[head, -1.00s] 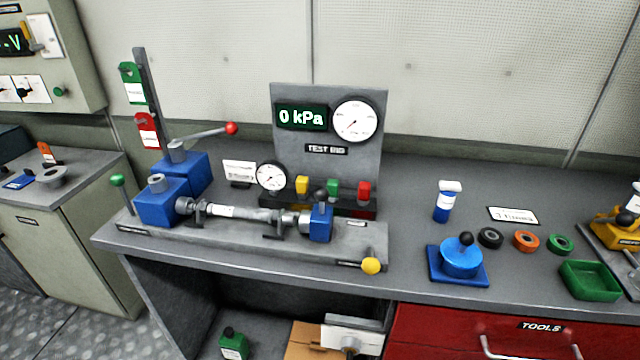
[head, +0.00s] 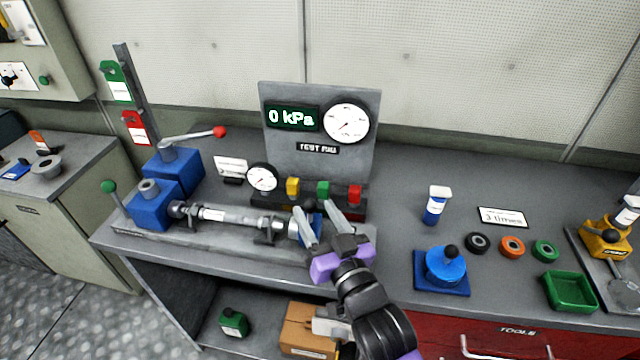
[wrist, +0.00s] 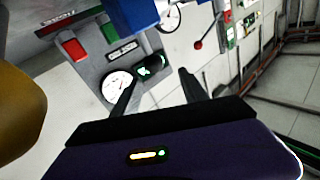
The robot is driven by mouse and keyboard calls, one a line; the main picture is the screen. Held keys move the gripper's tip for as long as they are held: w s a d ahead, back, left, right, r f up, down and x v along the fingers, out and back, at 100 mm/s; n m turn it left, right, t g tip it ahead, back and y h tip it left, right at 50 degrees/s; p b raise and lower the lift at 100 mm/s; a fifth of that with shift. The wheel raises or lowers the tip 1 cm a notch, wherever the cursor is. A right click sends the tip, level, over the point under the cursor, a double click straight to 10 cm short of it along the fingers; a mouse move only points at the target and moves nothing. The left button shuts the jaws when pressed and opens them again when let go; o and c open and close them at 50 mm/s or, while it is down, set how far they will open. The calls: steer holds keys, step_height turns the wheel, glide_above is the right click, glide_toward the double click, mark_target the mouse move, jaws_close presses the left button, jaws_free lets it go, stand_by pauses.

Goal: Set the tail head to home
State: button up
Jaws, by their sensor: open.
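The tail head is the blue block (head: 312,207) at the right end of the bench fixture (head: 150,235). It is partly hidden behind my fingers in the head view. A grey cylinder (head: 225,215) lies along the fixture to its left. My gripper (head: 313,206) is open, its two fingers overlapping the tail head in the head view; I cannot tell whether they touch it. In the wrist view my open fingers (wrist: 158,82) show below a blue block (wrist: 138,14) at the top edge, probably the tail head.
Behind stand a small round gauge (head: 262,178), yellow, green and red blocks (head: 323,188), and the panel reading 0 kPa (head: 318,120). A red-knobbed lever (head: 220,131) rises at left. A blue-capped stand (head: 445,265) and a green tray (head: 570,290) stand right.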

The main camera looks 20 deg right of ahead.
steer(key=shift+d+f+g, duration=0.1)
steer(key=shift+f+g, duration=0.2)
steer(key=shift+f, duration=0.55)
steer(key=shift+w+d+p, duration=0.15)
steer(key=shift+w+p, duration=0.55)
steer(key=shift+w, duration=3.1)
steer(key=shift+c, duration=0.2)
jaws_close()
